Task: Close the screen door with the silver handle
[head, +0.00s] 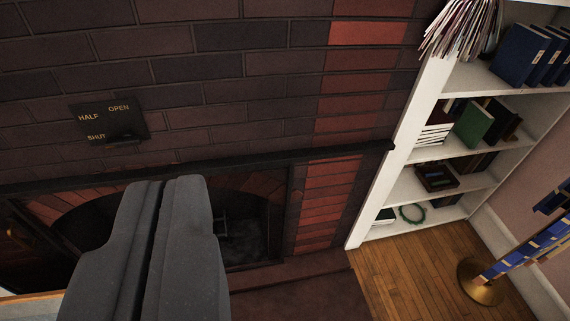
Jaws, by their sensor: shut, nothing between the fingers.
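My gripper (163,190) is dark grey and shut, with nothing between its fingers. It reaches up in front of the fireplace (290,225) and hides part of its opening. At the far left of the opening, a dark screen door panel (30,255) shows with a brass-coloured handle (20,238). I cannot tell whether that detail is a silver handle. The silver-handled door is not clearly visible, and its position cannot be told.
A black plate (108,118) marked HALF, OPEN and SHUT, with a small lever, is on the brick wall (230,80). A dark ledge (340,152) runs above the opening. A white bookshelf (395,190) and a brass-based stand (483,285) are at right. Wood floor (410,275) between them is clear.

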